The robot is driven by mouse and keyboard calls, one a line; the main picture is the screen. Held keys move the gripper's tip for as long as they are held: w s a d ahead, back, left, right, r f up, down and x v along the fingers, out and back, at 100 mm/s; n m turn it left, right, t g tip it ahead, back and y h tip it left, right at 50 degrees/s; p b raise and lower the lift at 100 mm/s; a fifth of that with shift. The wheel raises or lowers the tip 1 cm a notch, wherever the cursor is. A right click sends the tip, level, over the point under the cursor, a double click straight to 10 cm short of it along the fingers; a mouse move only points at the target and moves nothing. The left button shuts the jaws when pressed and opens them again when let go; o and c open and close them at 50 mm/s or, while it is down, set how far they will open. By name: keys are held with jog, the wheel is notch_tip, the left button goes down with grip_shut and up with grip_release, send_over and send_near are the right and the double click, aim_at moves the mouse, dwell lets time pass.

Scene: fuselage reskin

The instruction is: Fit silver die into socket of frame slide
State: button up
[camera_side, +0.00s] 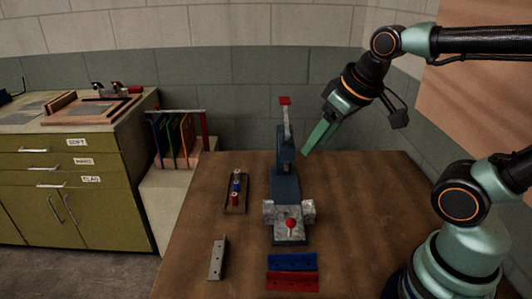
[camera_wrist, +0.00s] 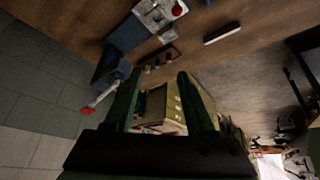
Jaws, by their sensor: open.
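A small tray (camera_side: 243,207) left of the press holds a short row of dies. A grey-silver die (camera_side: 237,173) is at the far end, with a blue die (camera_side: 236,186) and a red die (camera_side: 235,199) nearer. The blue press (camera_side: 284,185) stands at the table's centre. A grey metal slide block (camera_side: 306,211) with a red knob is at its front; its socket cannot be made out. My gripper (camera_side: 305,152) is open and empty, high to the right of the press. Its green fingers are spread in the wrist view (camera_wrist: 158,76), where the tray (camera_wrist: 174,50) appears small beyond.
The press's raised lever (camera_side: 286,115) has a red end and stands close left of my gripper. A grey angle bar (camera_side: 217,259), a blue bar (camera_side: 292,262) and a red bar (camera_side: 292,281) lie at the table front. The table's right side is clear.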

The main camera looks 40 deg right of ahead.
jog(key=shift+s+f, duration=0.25)
jog(key=shift+s, duration=0.1)
jog(key=shift+c, duration=1)
